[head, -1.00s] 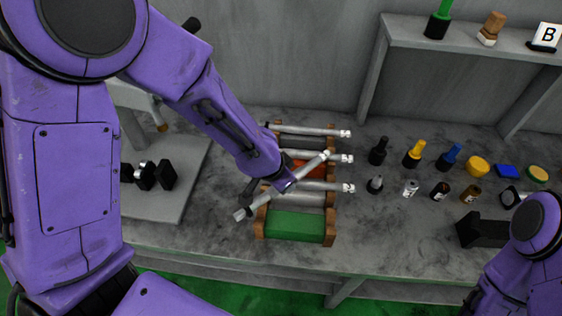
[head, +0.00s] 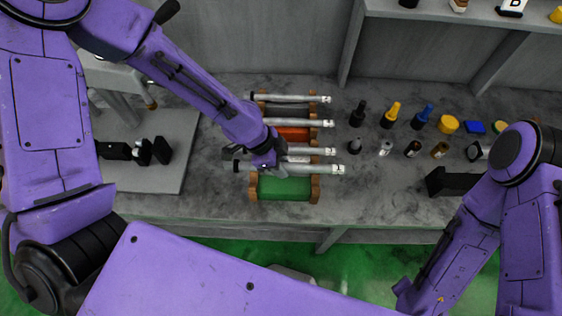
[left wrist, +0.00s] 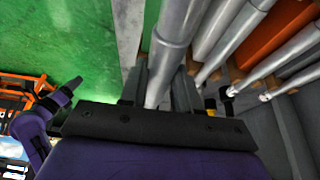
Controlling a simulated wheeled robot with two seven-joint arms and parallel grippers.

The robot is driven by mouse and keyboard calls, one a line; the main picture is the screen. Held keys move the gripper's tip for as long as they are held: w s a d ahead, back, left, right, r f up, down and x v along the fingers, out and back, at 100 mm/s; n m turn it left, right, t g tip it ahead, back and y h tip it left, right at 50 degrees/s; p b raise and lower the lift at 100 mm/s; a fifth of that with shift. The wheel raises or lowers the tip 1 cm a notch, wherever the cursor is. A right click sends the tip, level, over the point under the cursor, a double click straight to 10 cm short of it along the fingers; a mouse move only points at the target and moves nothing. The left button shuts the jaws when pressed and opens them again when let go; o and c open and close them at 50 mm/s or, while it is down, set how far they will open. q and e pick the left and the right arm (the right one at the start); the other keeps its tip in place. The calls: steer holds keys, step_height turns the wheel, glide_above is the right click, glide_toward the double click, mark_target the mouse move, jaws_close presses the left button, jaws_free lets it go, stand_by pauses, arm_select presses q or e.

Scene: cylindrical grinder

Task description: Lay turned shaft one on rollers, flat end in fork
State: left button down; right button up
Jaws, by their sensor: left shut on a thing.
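My left gripper (head: 268,163) is shut on a grey turned shaft (head: 315,169), held over the front part of a wooden-sided rack (head: 254,188). The shaft runs nearly parallel to several shafts lying in the rack. In the left wrist view the held shaft (left wrist: 178,28) passes between the fingers. I cannot tell which end is flat. Black blocks (head: 160,151) with a bright round part stand on a grey plate (head: 165,180) at the left; they may be the rollers and fork. What looks like my right gripper (left wrist: 70,86) shows small in the left wrist view, its jaws unclear.
Several bottles (head: 390,115) and small containers stand right of the rack. A shelf (head: 450,15) is at the back right. Bare bench (head: 220,190) lies between plate and rack.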

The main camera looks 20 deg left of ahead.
arm_select(q)
steer(key=shift+d+f+b, duration=0.1)
steer(key=shift+f+b, duration=1.7)
steer(key=shift+f, duration=0.8)
steer(key=shift+f+b, duration=0.8)
steer(key=shift+f, duration=0.7)
steer(key=c, duration=0.7)
jaws_free()
steer(key=shift+c, duration=0.2)
steer(key=shift+s, duration=0.1)
steer(key=v, duration=1)
steer(key=shift+r, duration=0.3)
